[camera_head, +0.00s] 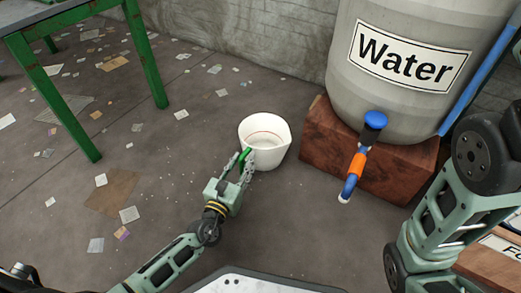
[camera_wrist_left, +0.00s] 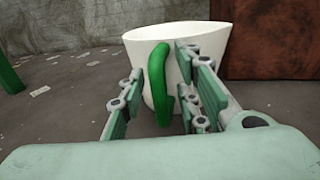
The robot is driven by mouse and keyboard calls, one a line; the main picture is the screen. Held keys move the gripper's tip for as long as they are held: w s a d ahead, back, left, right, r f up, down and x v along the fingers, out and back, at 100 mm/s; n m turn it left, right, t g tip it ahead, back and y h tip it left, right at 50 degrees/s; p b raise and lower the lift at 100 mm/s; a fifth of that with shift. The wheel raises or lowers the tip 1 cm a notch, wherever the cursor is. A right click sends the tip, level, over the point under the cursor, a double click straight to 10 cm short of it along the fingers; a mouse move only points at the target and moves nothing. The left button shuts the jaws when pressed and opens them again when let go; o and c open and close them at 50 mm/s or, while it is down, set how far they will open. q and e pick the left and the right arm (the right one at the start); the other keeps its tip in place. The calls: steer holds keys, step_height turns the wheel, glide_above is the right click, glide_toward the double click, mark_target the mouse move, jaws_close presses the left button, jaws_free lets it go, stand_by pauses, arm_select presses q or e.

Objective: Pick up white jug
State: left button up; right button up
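The white jug (camera_head: 270,133) stands upright on the floor in the middle of the head view, with its green handle (camera_head: 245,157) turned toward me. My left gripper (camera_head: 241,165) is at the handle. In the left wrist view the jug (camera_wrist_left: 212,45) stands straight ahead. Its green handle (camera_wrist_left: 160,85) hangs between the two fingers of my left gripper (camera_wrist_left: 165,85). The fingers are apart, with a gap on the left of the handle and the right finger close to it. My right arm (camera_head: 465,200) shows at the right; its gripper is out of view.
A grey water barrel (camera_head: 385,95) with a blue and orange tap (camera_head: 357,165) stands on a brown block (camera_head: 325,145) right of the jug. A green table (camera_head: 85,140) stands at the left. Paper scraps litter the floor; the floor around the jug's left side is open.

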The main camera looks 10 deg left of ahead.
arm_select(q)
jaws_close()
steer(key=shift+r, duration=0.15)
